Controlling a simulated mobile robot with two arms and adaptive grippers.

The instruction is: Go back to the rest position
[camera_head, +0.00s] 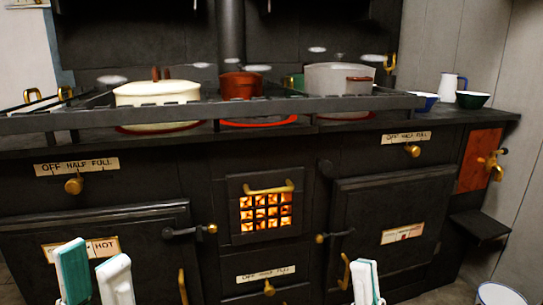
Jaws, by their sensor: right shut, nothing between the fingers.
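My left gripper (95,272) is at the lower left of the head view, in front of the left oven door. Its two pale fingers, one with a teal side, stand apart with nothing between them. My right gripper (367,282) is at the bottom, right of the middle, in front of the right oven door. Its fingers are together and hold nothing. Both point upward in the picture, and only the finger ends show. The arms are out of view.
A black stove (190,160) fills the view. Behind its rail (250,106) stand a cream pot (157,92), a red pot (240,85) and a grey pot (338,78). A fire glows behind the grate (265,212). Brass knobs and handles stick out. A white bucket (500,293) stands lower right.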

